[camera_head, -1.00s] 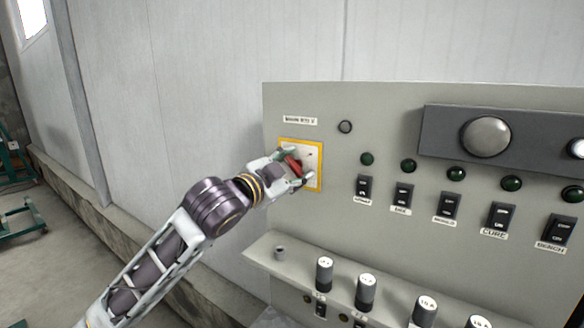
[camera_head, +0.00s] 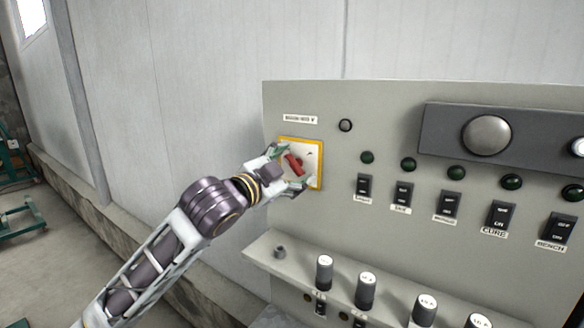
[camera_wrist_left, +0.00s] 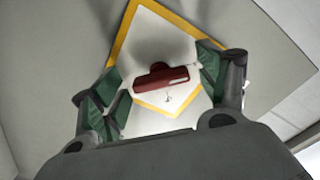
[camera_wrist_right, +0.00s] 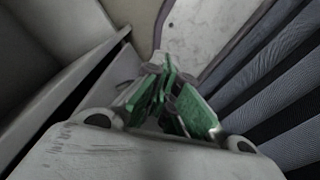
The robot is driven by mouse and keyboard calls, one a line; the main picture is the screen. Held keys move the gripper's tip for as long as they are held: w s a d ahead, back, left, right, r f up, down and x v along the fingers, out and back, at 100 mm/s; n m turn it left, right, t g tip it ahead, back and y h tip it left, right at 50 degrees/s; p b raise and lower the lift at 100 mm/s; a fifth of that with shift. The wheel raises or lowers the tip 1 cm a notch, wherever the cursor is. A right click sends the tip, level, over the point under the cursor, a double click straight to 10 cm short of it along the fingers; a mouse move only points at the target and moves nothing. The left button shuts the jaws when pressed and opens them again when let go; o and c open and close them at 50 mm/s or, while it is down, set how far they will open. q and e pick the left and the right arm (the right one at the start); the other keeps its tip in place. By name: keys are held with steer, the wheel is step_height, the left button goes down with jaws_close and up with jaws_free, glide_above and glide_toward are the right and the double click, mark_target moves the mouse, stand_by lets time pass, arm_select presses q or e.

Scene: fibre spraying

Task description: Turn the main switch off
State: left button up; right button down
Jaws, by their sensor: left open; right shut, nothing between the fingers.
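The main switch is a red handle (camera_head: 293,163) on a white plate with a yellow border (camera_head: 320,170), at the upper left of the grey panel. The handle is tilted in the head view. My left gripper (camera_head: 285,168) is open in front of the plate. In the left wrist view the red handle (camera_wrist_left: 161,79) lies between the spread green-padded fingers (camera_wrist_left: 158,92), with gaps on both sides. My right gripper (camera_wrist_right: 172,105) shows only in its own wrist view, shut with its green pads together and nothing between them.
The grey panel (camera_head: 380,120) carries a row of black rocker switches (camera_head: 403,196) with green lamps above, right of the main switch. A dark box with a round silver dome (camera_head: 486,136) is at the upper right. Several knobs (camera_head: 324,272) stand on the lower ledge.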

arm_select(q)
steer(key=v, duration=1.1)
steer(key=shift+s, duration=0.15)
steer(key=shift+a, duration=0.1)
stand_by(0.3)
